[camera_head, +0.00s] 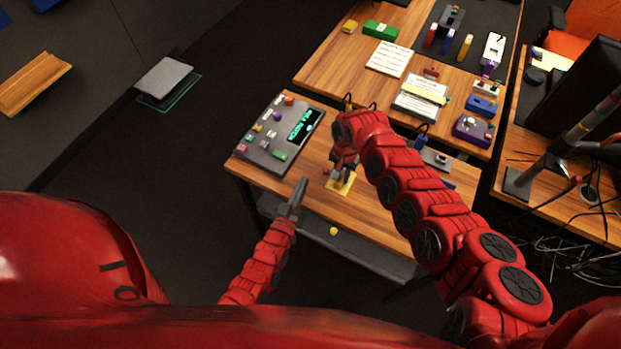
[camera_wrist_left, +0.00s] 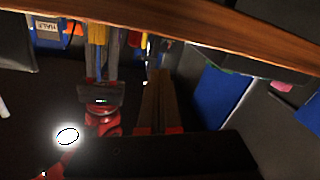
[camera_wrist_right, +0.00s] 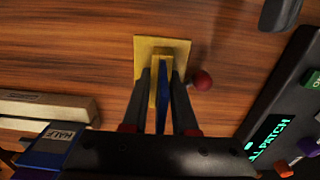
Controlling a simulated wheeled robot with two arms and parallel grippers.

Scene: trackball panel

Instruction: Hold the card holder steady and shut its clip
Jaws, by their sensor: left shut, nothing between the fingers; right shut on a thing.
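The yellow card holder (camera_head: 348,185) stands on the wooden table; its square base (camera_wrist_right: 180,46) and upright part show in the right wrist view. A blue flat piece (camera_wrist_right: 165,98) stands against the upright part, and a red ball knob (camera_wrist_right: 202,80) is beside the base. My right gripper (camera_wrist_right: 162,75) is shut on the holder's upright part from above, partly hiding it. My left gripper (camera_head: 302,183) is shut and empty at the table's front edge, left of the holder and apart from it. In the left wrist view its fingers (camera_wrist_left: 158,74) are together; the clip's state is unclear.
A grey control panel (camera_head: 272,142) with a green display lies left of the holder. A blue box (camera_wrist_right: 45,152) marked HALF and a pale bar (camera_wrist_right: 50,108) are near my right gripper. A yellow piece (camera_head: 333,231) lies below the front edge.

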